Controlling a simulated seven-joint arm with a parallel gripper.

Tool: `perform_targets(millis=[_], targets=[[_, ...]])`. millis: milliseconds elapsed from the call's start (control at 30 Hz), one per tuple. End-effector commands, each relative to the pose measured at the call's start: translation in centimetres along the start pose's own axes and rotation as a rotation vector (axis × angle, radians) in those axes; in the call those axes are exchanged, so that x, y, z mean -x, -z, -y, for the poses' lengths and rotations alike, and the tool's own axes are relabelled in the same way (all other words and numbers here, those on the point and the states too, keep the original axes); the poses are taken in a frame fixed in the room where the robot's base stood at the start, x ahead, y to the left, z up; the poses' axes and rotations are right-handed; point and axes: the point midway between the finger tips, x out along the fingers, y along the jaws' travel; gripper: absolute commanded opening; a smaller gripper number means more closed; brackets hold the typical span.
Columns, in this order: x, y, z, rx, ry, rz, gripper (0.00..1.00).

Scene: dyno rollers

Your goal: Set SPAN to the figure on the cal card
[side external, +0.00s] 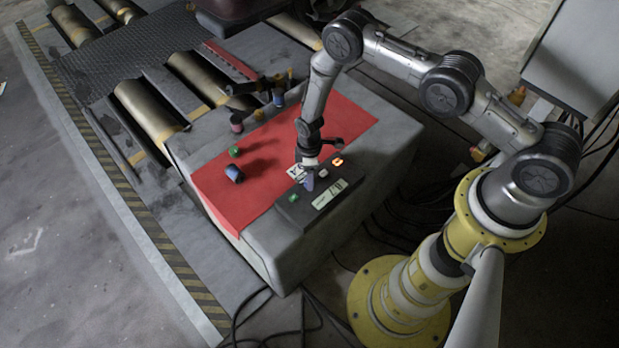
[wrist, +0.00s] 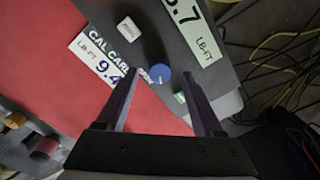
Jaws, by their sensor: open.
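The control box (wrist: 165,50) has a blue knob (wrist: 161,76) with a white pointer mark. Lettering beside it, partly covered, looks like SPAN. A display (wrist: 197,28) shows a figure ending in .7 LB-FT, cut off by the picture edge. The cal card (wrist: 93,48) lies on the red mat beside the box and reads 9.4 LB-FT; a finger may cover further digits. My gripper (wrist: 160,80) is open, one finger on each side of the knob in the wrist view; contact cannot be told. In the side view my gripper (side external: 308,172) points down over the box (side external: 285,207).
A green piece (side external: 234,152) and a blue cylinder (side external: 234,174) stand on the red mat (side external: 215,190). Metal rollers (side external: 147,112) lie left.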

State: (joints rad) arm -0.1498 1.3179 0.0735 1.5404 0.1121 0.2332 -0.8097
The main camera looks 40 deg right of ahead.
Motion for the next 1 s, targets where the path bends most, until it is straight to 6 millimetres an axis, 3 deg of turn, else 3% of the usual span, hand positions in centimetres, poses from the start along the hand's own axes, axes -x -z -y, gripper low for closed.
perform_targets(millis=[200,533,900,1000], targets=[[-1.6,0.0,0.0,0.001,-0.001,-0.001,0.69],[-1.8,0.0,0.0,0.001,-0.001,-0.001,0.67],[-1.8,0.0,0.0,0.001,0.000,0.000,0.00],[-1.8,0.0,0.0,0.001,0.000,0.000,0.00]])
